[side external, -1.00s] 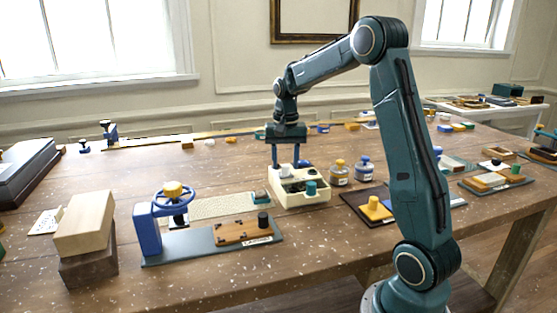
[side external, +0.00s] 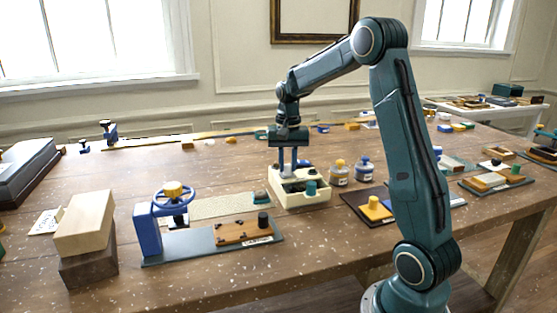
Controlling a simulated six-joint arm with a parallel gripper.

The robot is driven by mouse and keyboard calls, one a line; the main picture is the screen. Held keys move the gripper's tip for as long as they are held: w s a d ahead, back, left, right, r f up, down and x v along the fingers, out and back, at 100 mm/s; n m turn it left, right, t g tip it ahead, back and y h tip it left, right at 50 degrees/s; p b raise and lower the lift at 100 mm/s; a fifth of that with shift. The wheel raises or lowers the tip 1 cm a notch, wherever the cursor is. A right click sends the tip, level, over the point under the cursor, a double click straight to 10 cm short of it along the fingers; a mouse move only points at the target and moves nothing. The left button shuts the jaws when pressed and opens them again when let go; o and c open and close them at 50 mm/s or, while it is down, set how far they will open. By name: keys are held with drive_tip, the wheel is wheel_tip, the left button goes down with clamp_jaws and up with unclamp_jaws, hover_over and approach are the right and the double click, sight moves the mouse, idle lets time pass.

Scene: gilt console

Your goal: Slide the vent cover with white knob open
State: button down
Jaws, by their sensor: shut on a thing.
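A cream box (side external: 300,202) with dark openings in its top stands on the table, near the middle of the side external view. My gripper (side external: 288,173) points straight down at the box's back left part. Its two blue fingers are close together, shut on a small pale thing that looks like the white knob. The fingers mostly hide the knob, and the vent cover under it is too small to make out. A teal knob (side external: 310,187) stands at the front right of the same box, apart from my fingers.
Two jars, yellow-topped (side external: 339,172) and blue-topped (side external: 364,169), stand just right of the box. A board with a blue handwheel (side external: 174,196) and a wooden slide (side external: 240,234) lies at front left.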

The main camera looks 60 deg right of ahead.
sight(299, 174)
drive_tip(key=shift+s+d, duration=1.35)
drive_tip(key=c, duration=1.3)
unclamp_jaws()
drive_tip(key=shift+o, duration=0.2)
drive_tip(key=shift+r, duration=0.1)
wheel_tip(299, 174, up, 14)
